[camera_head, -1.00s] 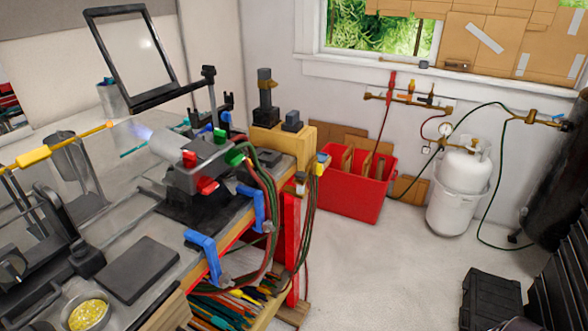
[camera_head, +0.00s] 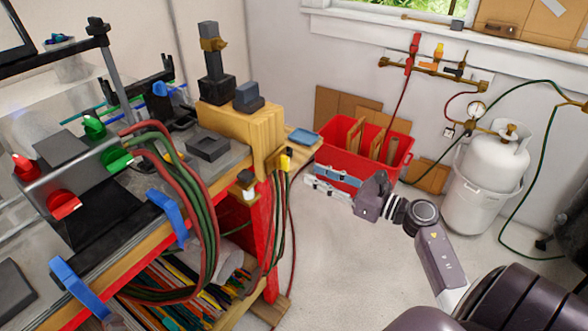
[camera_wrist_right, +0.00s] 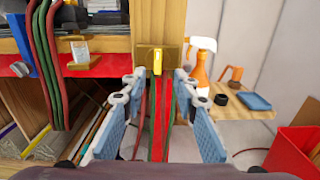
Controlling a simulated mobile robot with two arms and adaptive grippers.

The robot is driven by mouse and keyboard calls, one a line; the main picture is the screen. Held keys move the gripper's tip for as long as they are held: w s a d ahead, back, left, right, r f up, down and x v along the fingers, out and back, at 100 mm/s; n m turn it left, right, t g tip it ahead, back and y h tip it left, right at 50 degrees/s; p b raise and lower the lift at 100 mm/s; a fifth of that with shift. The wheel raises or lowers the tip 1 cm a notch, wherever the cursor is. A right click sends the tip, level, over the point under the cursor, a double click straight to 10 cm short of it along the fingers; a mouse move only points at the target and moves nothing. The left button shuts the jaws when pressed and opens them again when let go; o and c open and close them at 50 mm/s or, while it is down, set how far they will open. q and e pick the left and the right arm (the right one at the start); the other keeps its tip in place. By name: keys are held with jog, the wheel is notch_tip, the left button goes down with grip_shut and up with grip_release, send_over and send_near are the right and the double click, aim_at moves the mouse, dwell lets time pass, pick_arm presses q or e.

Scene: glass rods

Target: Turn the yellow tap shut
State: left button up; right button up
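The yellow tap (camera_head: 285,162) is on a brass fitting at the end of the wooden block on the bench. In the right wrist view the yellow tap (camera_wrist_right: 157,61) shows as a small upright handle on a brass plate, with red and green hoses hanging below it. My right gripper (camera_head: 314,174) is open, its blue-padded fingers pointing left at the tap, a short gap away. In the right wrist view the fingertips (camera_wrist_right: 156,86) are spread either side of the hoses, just below and in front of the tap, with nothing between them. My left gripper is not in view.
A small wooden shelf (camera_wrist_right: 225,110) with an orange spray bottle (camera_wrist_right: 201,72) sits right of the tap. The red bin (camera_head: 404,150) and white gas cylinder (camera_head: 490,165) stand behind. Open floor lies below the gripper.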

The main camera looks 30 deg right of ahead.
aim_at(289, 163)
jog(key=x, duration=0.2)
jog(key=p+x, duration=0.1)
jog(key=x, duration=0.1)
jog(key=p+x, duration=0.1)
jog(key=x, duration=0.2)
jog(key=shift+s+a+r, duration=0.1)
jog(key=shift+r, duration=0.2)
jog(key=shift+w+a+f, duration=0.1)
jog(key=shift+w+a, duration=0.15)
jog(key=shift+w, duration=0.1)
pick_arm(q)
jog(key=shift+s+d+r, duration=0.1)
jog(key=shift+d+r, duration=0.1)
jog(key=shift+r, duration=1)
pick_arm(e)
jog(key=shift+c, duration=0.5)
grip_shut()
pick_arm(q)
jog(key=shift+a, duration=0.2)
